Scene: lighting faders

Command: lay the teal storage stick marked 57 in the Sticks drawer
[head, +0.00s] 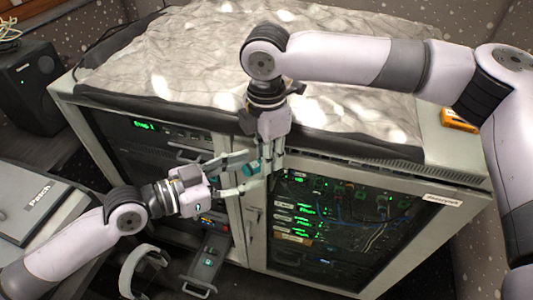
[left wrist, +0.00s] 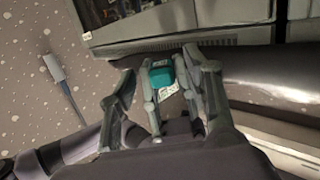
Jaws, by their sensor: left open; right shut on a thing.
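The teal storage stick (head: 252,168) is held in the air in front of the rack cabinet. It also shows in the left wrist view (left wrist: 161,76), with a white label whose number I cannot read. My right gripper (head: 269,163) points down from above and is shut on the stick. My left gripper (head: 247,173) is open, with its fingers on either side of the stick; I cannot tell whether they touch it.
The cabinet's right glass door (head: 345,225) is shut over lit equipment. A rumpled pale cover (head: 200,60) lies on top. A headset (head: 143,268) is left of the drawer. A grey case (head: 35,195) and a black speaker (head: 32,88) are at the left.

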